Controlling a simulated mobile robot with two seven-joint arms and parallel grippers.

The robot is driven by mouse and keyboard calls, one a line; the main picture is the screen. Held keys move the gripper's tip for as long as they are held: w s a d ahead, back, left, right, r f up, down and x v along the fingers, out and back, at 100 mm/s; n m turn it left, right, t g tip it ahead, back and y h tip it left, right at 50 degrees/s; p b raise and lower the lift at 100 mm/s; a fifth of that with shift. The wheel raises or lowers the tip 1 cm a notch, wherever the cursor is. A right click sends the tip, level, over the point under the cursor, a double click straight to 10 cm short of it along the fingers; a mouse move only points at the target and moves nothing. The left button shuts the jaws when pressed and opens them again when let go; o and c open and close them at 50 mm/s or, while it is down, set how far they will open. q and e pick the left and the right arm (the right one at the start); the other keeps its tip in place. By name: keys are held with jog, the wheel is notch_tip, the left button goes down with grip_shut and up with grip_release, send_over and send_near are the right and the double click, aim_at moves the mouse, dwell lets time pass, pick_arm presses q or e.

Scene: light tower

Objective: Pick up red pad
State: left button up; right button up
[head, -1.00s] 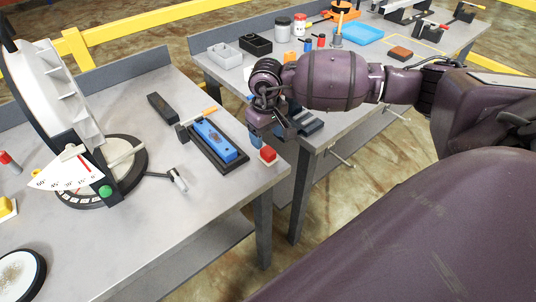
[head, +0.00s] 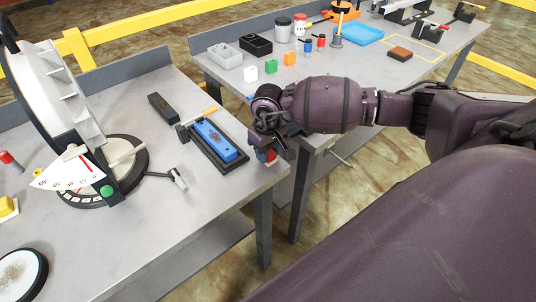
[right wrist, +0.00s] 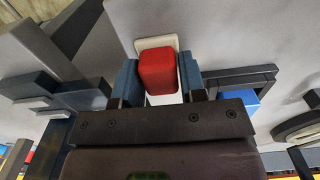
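The red pad (right wrist: 158,72) is a small red block with rounded edges. In the right wrist view it lies between the two blue fingers of my right gripper (right wrist: 158,80), with a pale base (right wrist: 143,44) behind it. The fingers are very close to its sides; I cannot tell whether they press on it. In the head view my right gripper (head: 266,154) is over the near table's right corner and hides most of the red pad (head: 271,155). My left gripper is not in view.
A blue block in a black tray (head: 216,148) is just left of my right gripper. A round white device with an angle scale (head: 66,172) stands further left. The back table (head: 345,70) holds cups, small blocks and trays. A gap separates the tables.

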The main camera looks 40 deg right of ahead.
jog(key=c, duration=0.5)
jog(key=shift+r, duration=0.1)
notch_tip(320, 180, up, 20)
jog(key=shift+f, duration=0.1)
